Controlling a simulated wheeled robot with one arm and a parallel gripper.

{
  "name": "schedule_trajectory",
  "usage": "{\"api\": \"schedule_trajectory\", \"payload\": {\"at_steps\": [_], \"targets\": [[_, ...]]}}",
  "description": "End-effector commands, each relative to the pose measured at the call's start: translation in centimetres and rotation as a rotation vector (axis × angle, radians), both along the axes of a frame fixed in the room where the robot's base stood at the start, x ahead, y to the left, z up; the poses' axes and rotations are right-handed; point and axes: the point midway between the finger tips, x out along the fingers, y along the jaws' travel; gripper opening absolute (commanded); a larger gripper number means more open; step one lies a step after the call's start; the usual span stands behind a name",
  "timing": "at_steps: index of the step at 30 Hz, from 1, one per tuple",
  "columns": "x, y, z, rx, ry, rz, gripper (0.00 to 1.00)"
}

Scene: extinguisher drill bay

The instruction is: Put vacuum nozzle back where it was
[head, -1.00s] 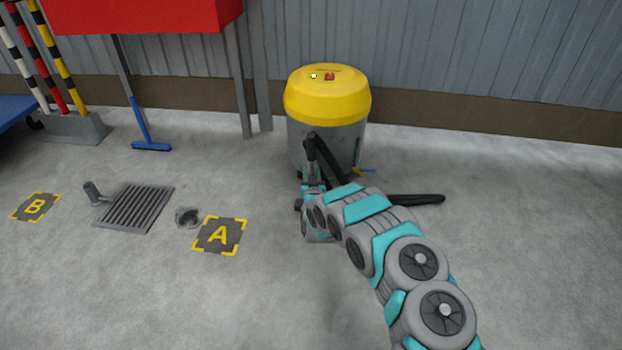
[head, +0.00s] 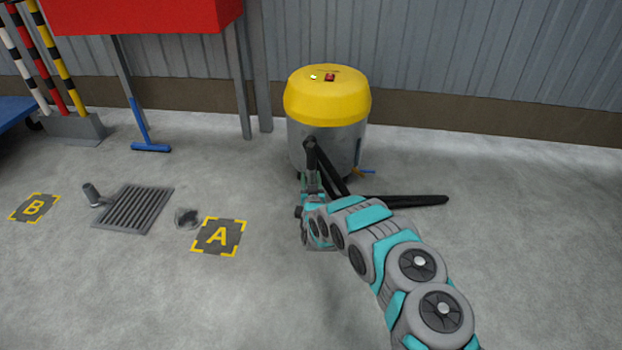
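The vacuum (head: 328,100) has a yellow lid and a grey drum and stands by the wall. A black tube-like part (head: 329,167), seemingly of the vacuum nozzle, slants in front of the drum. A long black bar (head: 415,201) extends right from behind my arm, low over or on the floor. Whether the two parts join is hidden. My gripper (head: 311,182) is at the slanted part's left side, in front of the drum. Its fingers are small and partly hidden, so I cannot tell whether they hold the black part.
A floor grate (head: 134,208), a small dark floor recess (head: 187,218) and marked squares A (head: 219,236) and B (head: 34,207) are at left. A blue broom (head: 150,147) and striped poles (head: 40,70) stand behind. The right floor is clear.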

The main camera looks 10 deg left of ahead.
Motion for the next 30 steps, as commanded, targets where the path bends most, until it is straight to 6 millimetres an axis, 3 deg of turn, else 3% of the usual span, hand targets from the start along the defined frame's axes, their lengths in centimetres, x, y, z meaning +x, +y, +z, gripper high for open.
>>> {"api": "schedule_trajectory", "payload": {"at_steps": [3,14,20,30], "targets": [[0.0,0.0,0.0,0.0,0.001,0.0,0.69],[-0.3,0.0,0.2,0.0,0.002,0.0,0.69],[-2.4,-0.3,0.1,-0.002,0.007,0.001,0.69],[-7.6,-1.1,0.2,-0.003,0.005,0.002,0.69]]}}
